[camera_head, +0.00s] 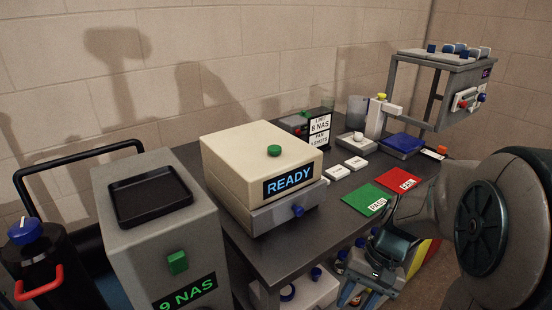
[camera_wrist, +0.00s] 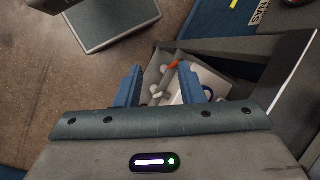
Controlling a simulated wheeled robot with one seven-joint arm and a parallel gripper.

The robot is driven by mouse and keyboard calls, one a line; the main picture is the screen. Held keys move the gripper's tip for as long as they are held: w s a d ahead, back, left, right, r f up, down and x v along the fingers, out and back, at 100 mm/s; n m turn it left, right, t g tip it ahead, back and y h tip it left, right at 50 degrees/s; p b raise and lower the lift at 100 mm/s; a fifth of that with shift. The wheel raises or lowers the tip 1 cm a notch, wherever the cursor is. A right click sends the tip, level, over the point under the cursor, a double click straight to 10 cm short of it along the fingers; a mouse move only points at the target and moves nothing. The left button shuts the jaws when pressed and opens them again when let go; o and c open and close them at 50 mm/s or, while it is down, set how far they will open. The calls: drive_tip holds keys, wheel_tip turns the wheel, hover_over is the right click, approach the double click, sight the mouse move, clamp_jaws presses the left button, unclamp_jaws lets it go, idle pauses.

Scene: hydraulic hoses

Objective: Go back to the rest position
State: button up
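My gripper (camera_head: 360,294) hangs low at the front right of the dark table (camera_head: 282,232), beside its front edge, in the head view. Its blue fingers point down. In the wrist view my gripper (camera_wrist: 160,84) has its two fingers well apart with nothing held between them. Below and beyond the fingers is an open grey bin (camera_wrist: 222,48) with white pieces and an orange-tipped one inside. My arm fills the right side of the head view.
A cream box reading READY (camera_head: 235,155), green PASS mat (camera_head: 366,199) and red mat (camera_head: 408,182) are on the table. A grey 9 NAS unit (camera_head: 130,245) stands left. A raised grey rack (camera_head: 445,70) stands back right. Bottles (camera_head: 340,260) sit below the table.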

drive_tip(key=s+r+n+t+h+p, duration=0.1)
drive_tip(key=r+t+h+p, duration=0.1)
drive_tip(key=r, duration=0.5)
drive_tip(key=s+a+r+n+t+h+p, duration=0.1)
drive_tip(key=s+r+n+t+h+p, duration=0.1)
drive_tip(key=r, duration=0.5)
drive_tip(key=shift+s+a+r+t+p, duration=0.3)
drive_tip(key=shift+t+p, duration=0.3)
drive_tip(key=shift+p, duration=0.45)
drive_tip(key=shift+d, duration=0.1)
